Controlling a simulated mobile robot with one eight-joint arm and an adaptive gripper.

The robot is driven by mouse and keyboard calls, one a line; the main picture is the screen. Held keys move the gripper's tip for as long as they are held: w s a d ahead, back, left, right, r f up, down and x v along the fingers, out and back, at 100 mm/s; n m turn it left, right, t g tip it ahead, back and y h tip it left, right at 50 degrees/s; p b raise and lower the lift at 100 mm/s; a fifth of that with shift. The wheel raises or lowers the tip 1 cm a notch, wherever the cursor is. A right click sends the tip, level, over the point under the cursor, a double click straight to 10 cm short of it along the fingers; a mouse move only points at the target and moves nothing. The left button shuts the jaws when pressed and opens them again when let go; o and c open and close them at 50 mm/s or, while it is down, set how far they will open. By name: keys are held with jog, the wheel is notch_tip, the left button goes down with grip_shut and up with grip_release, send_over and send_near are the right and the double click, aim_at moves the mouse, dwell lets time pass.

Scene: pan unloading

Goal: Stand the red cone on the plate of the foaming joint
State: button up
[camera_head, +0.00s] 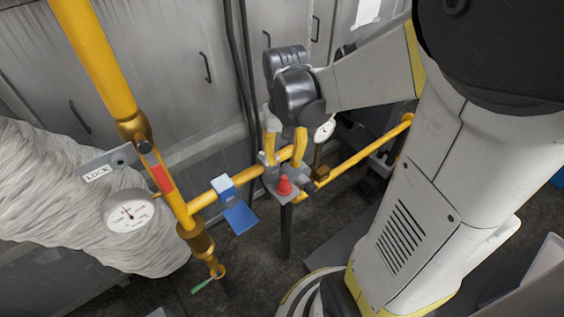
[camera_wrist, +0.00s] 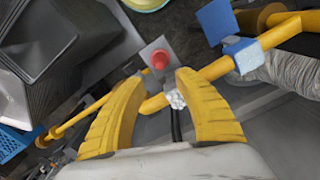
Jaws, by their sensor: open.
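The small red cone (camera_head: 284,185) stands on a grey plate (camera_head: 271,178) beside the yellow pipe. In the wrist view the cone (camera_wrist: 159,59) shows from above on the grey plate (camera_wrist: 160,44), just beyond my fingertips. My gripper (camera_head: 284,160) is open and empty, its yellow fingers above and behind the cone. They spread either side of a whitish speckled lump (camera_wrist: 176,99) on the pipe in the wrist view. A blue plate (camera_head: 240,217) hangs out from a blue block with a pale speckled face (camera_head: 223,186), further left on the pipe. The blue plate is empty.
The yellow pipe (camera_head: 250,176) runs behind the plates. A thick upright yellow pipe (camera_head: 95,55) with a gauge (camera_head: 129,211) and a wrapped duct (camera_head: 75,190) stand at left. Another gauge (camera_head: 325,129) is close right of my gripper. Grey cabinets are behind.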

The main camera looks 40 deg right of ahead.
jog(key=s+a+r+n+t, duration=0.3)
jog(key=a+r+t, duration=0.4)
jog(key=a+r, duration=0.3)
jog(key=shift+s+a+n, duration=0.4)
jog(key=shift+a+n, duration=0.2)
jog(key=shift+a, duration=0.15)
jog(key=shift+f, duration=0.1)
dwell(0.4)
